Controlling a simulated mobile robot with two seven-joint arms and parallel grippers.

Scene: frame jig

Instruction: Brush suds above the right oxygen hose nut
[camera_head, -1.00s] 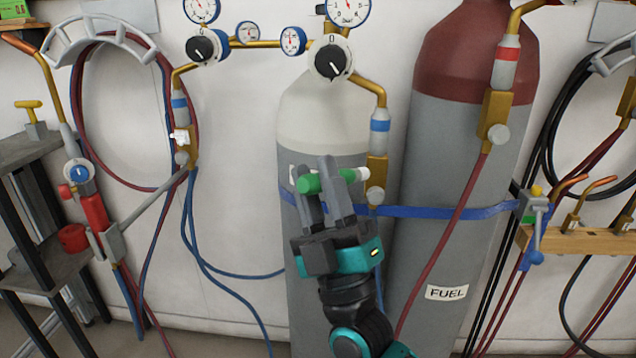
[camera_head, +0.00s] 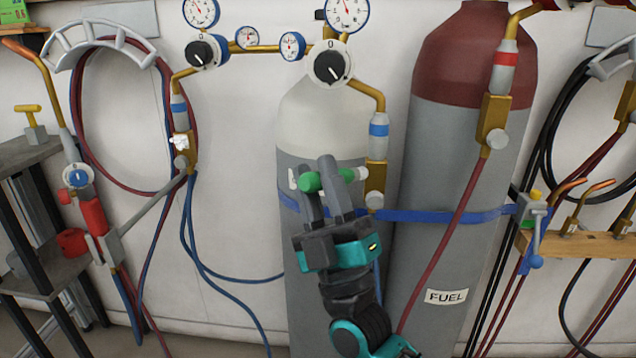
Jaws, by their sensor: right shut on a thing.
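My right gripper (camera_head: 325,182) comes up from below in front of the grey-white cylinder (camera_head: 325,115). It is shut on a small brush with a green handle (camera_head: 312,182). The brush's pale tip (camera_head: 358,174) points right, close to the right oxygen hose nut area under the brass block (camera_head: 377,173); I cannot tell whether it touches. A grey round knob (camera_head: 375,200) sits on that block. The left brass block (camera_head: 183,148) has white suds (camera_head: 180,141) on it. My left gripper is not in view.
A red-topped fuel cylinder (camera_head: 460,160) stands to the right, with a red hose (camera_head: 440,245) in front. A blue strap (camera_head: 430,216) crosses both cylinders. A shelf with a torch (camera_head: 95,215) is at left. A wooden torch rack (camera_head: 590,243) is at right.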

